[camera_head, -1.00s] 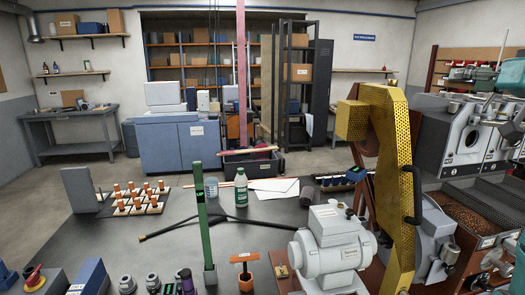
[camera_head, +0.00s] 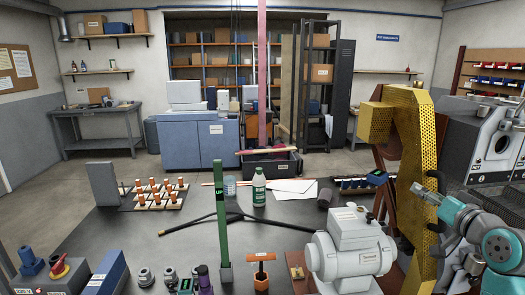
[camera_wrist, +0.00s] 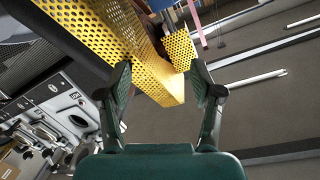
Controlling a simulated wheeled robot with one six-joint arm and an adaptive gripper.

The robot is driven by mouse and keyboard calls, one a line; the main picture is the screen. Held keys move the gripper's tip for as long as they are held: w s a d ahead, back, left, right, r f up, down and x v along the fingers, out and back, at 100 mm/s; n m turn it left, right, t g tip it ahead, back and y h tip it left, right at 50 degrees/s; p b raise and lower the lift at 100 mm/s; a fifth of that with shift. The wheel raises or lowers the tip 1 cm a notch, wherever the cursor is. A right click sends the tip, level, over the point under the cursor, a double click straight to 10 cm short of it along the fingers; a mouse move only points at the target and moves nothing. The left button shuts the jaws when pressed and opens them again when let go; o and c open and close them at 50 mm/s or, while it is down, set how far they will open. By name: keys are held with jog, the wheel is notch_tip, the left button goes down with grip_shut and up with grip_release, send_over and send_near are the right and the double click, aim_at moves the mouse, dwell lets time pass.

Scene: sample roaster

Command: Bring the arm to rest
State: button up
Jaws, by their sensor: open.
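My gripper (camera_wrist: 164,88) is open in the wrist view, its two dark fingers spread apart with nothing held between them. The perforated yellow guard (camera_wrist: 118,38) lies beyond the fingers and fills the space ahead of them; I cannot tell the exact gap. In the head view my teal and grey arm is at the lower right, with its grey end pointing left toward the yellow guard (camera_head: 416,165). The fingertips are not clear in that view.
A grey motor (camera_head: 345,248), green post (camera_head: 222,230) and green-labelled bottle (camera_head: 258,188) stand on the dark table (camera_head: 190,222). Several orange-topped pieces (camera_head: 158,190) sit at its left. White roasting machines (camera_head: 495,145) stand at the right. The floor at back left is open.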

jog(key=s+a+f, duration=0.3)
jog(key=a+f, duration=0.1)
jog(key=f, duration=0.6)
jog(key=s+a+f, duration=0.3)
jog(key=a+f, duration=0.1)
jog(key=f, duration=0.5)
jog(key=s+a+f+g+h, duration=0.1)
jog(key=s+a+f, duration=0.7)
jog(key=s+f, duration=0.4)
jog(key=s+a+n+y, duration=0.1)
jog(key=s+a, duration=0.4)
jog(key=s, duration=1.1)
jog(key=s+a+n+g, duration=0.1)
jog(key=s+a+n, duration=0.3)
jog(key=s, duration=1.3)
jog(key=shift+s+a+f+n+y, duration=0.2)
jog(key=shift+a+f+n+y, duration=0.15)
jog(key=shift+a, duration=0.25)
jog(key=shift+r, duration=0.1)
